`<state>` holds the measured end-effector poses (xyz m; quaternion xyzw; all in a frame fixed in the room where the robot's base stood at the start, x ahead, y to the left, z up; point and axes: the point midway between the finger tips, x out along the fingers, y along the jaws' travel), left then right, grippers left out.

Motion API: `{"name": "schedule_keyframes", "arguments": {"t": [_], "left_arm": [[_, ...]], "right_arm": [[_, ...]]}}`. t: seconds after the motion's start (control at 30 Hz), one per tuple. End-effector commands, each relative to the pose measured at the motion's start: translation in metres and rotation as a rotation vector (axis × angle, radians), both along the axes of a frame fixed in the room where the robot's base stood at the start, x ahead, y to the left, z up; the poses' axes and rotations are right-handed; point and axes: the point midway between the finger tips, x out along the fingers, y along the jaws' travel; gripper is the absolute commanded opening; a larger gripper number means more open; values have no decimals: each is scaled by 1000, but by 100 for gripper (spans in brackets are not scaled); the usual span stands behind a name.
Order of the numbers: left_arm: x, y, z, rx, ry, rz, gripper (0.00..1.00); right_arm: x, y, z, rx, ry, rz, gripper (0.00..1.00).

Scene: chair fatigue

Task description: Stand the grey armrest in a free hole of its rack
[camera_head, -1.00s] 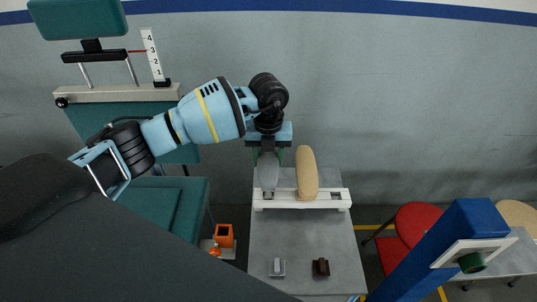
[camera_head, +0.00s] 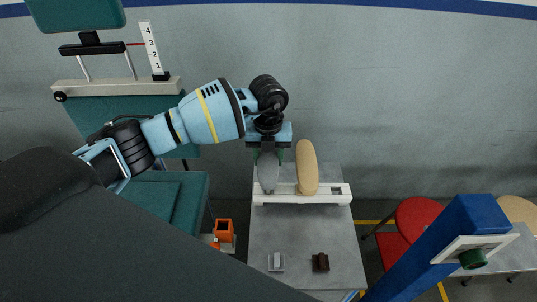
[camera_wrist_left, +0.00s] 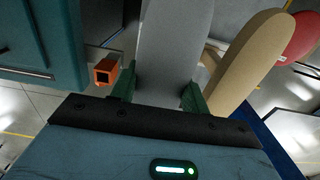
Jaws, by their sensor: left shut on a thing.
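The grey armrest (camera_head: 267,172) hangs long and upright below my left gripper (camera_head: 268,150), which is shut on its upper part. In the left wrist view, the grey armrest (camera_wrist_left: 174,50) lies between the two green fingers (camera_wrist_left: 157,92). Its lower end is at the left part of the white rack (camera_head: 286,199); I cannot tell whether it is in a hole or in front of it. A beige armrest (camera_head: 307,168) stands in the rack just to the right. A hole (camera_head: 336,192) at the rack's right end is empty. My right gripper is not in view.
The rack is on a grey table (camera_head: 300,235) with a small grey block (camera_head: 276,262) and a brown block (camera_head: 321,262) near the front. A teal chair (camera_head: 150,205) and an orange box (camera_head: 224,230) are left. A blue post (camera_head: 440,245) and a red chair (camera_head: 414,218) are right.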

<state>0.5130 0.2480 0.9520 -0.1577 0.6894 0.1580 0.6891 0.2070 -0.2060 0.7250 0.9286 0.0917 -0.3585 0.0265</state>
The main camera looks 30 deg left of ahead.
Motion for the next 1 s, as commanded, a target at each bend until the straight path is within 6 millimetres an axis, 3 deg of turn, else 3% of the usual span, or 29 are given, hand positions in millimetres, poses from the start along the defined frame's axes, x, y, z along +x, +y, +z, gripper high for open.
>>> {"name": "schedule_keyframes", "arguments": {"t": [1.0], "left_arm": [[0, 0, -21, 0, -1, 0, 25]], "right_arm": [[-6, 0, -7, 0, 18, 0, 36]]}}
